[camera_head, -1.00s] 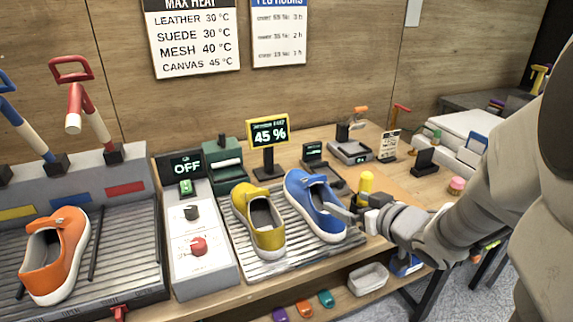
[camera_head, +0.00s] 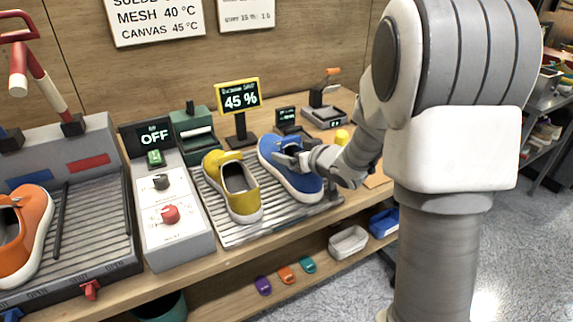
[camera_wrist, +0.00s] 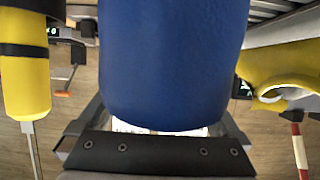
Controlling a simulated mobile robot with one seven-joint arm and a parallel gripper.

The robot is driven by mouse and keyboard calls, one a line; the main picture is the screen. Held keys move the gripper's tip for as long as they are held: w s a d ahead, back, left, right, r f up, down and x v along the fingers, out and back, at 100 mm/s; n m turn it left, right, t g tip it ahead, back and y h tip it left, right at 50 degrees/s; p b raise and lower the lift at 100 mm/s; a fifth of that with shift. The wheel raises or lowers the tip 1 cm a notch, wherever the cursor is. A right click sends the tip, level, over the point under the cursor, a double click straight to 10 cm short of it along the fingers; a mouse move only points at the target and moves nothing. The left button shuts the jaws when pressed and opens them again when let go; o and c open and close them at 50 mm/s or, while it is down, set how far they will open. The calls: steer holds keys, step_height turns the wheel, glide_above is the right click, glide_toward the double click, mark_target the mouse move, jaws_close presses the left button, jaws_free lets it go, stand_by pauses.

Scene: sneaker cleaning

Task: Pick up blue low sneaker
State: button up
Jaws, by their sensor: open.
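The blue low sneaker (camera_head: 298,182) stands on the ribbed metal tray (camera_head: 232,238), to the right of a yellow sneaker (camera_head: 238,194). My gripper (camera_head: 286,158) is at the blue sneaker's upper part, over its opening and right side, and hides some of it. In the wrist view the blue sneaker (camera_wrist: 172,65) fills the middle, close to the camera, with parts of my open gripper on both sides of its lower end. I cannot tell whether the fingers touch it. The yellow sneaker also shows at the right of the wrist view (camera_wrist: 275,68).
A white control box (camera_head: 176,222) stands left of the tray. Behind are a 45 % display (camera_head: 240,96) and a green device (camera_head: 193,135). A yellow bottle (camera_wrist: 25,80) is close on the left in the wrist view. An orange sneaker (camera_head: 18,238) is at far left.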

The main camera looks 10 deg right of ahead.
steer(key=shift+x, duration=1.25)
steer(key=c, duration=1.4)
steer(key=shift+r, duration=0.15)
